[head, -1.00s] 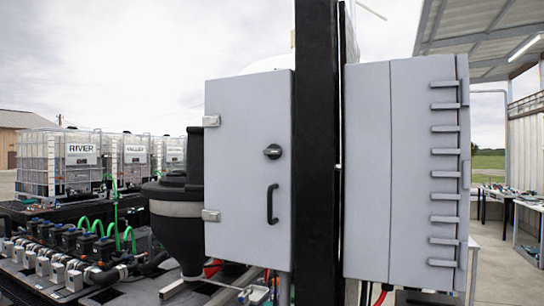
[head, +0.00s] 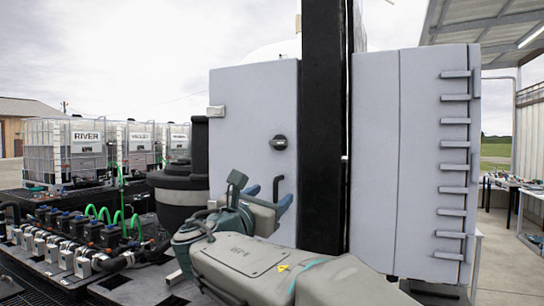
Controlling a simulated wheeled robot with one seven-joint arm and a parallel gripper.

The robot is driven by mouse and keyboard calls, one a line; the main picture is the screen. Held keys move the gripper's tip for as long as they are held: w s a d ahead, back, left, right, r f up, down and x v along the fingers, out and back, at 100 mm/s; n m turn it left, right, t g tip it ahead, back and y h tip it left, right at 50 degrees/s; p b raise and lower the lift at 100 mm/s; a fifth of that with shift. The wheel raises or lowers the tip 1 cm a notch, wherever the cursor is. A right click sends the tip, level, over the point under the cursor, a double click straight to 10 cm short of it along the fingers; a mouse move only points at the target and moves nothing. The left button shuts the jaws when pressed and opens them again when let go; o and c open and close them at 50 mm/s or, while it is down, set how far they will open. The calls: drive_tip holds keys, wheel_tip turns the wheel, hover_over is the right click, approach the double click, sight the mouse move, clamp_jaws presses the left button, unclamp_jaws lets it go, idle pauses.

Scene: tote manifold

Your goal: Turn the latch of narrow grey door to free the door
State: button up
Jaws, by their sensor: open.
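The narrow grey door (head: 245,110) stands closed left of a black post in the head view. Its dark round latch (head: 279,142) sits on the right half of the door, with a small knob bar lying roughly level. A dark pull handle (head: 277,186) is below it, its lower part hidden by my gripper. My gripper (head: 270,197) is open in front of the lower door, below the latch and apart from it. Its blue fingers point up toward the door, and nothing shows between them. Whether it touches the handle I cannot tell.
The black post (head: 322,120) stands at the door's right edge. A wider grey cabinet (head: 374,150) with ribs is beyond it. A dark vessel (head: 182,195) is close on the left. Caged tanks (head: 62,155) and a manifold with green hoses stand further left.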

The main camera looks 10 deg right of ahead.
sight(276, 144)
drive_tip(key=a+r+n+t, duration=0.3)
drive_tip(key=a+r, duration=0.1)
drive_tip(key=r, duration=0.2)
drive_tip(key=p+x, duration=0.1)
drive_tip(key=x, duration=0.3)
drive_tip(key=p+x, duration=0.2)
drive_tip(key=x, duration=0.3)
drive_tip(key=f+p+x, duration=0.1)
drive_tip(key=p+x, duration=0.1)
drive_tip(key=x, duration=0.2)
drive_tip(key=shift+w+d+r, duration=0.1)
drive_tip(key=shift+w+d, duration=0.2)
drive_tip(key=shift+w, duration=0.1)
drive_tip(key=c, duration=1)
